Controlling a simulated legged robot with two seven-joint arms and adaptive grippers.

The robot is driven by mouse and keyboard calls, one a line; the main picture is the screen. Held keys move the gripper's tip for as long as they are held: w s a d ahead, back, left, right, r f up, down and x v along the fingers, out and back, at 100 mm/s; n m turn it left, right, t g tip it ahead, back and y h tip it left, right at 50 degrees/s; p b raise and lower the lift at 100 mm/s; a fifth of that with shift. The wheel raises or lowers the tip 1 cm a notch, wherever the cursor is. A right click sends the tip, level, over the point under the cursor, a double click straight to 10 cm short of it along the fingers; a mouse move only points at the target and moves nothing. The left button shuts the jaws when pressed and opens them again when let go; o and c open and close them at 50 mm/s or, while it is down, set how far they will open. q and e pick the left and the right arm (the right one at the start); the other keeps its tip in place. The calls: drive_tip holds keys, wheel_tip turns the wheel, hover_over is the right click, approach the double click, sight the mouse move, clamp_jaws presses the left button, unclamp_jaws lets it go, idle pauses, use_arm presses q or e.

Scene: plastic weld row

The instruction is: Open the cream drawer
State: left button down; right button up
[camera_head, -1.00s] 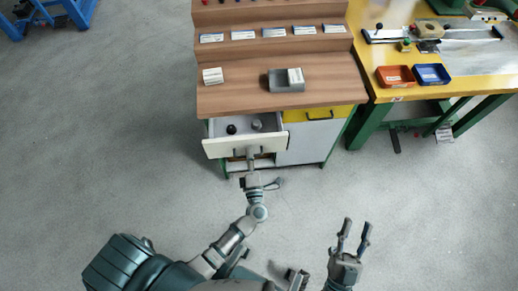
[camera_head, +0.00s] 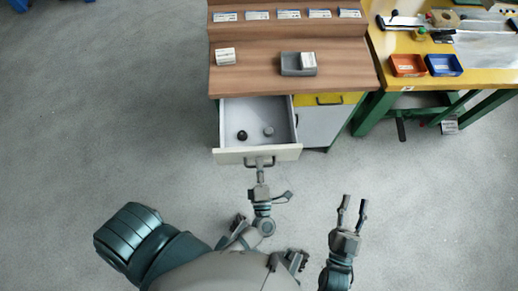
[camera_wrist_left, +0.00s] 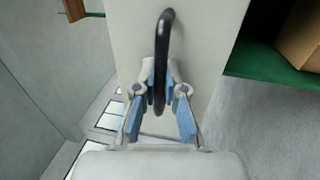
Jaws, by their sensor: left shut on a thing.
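The cream drawer (camera_head: 230,156) is pulled well out of the cabinet under the wooden bench top, and its inside shows. Two small knobs, one black (camera_head: 242,135) and one grey (camera_head: 268,131), stand in it. My left gripper (camera_head: 260,168) is at the drawer front, shut on the dark handle (camera_wrist_left: 164,40). In the left wrist view the handle's bar runs between the fingertips of my left gripper (camera_wrist_left: 160,92). My right gripper (camera_head: 351,212) is open and empty above the floor, to the right of the drawer.
A grey tray (camera_head: 290,70) with a white box and another white box (camera_head: 225,57) sit on the bench top. A yellow drawer (camera_head: 310,100) is closed at the right. A yellow table (camera_head: 480,85) with red and blue bins stands further right. The floor in front is clear.

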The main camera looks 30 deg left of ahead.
use_arm(q)
drive_tip(key=c, duration=1.2)
unclamp_jaws()
drive_tip(key=shift+f, duration=0.3)
drive_tip(key=shift+d+r, duration=0.15)
drive_tip(key=shift+d, duration=0.05)
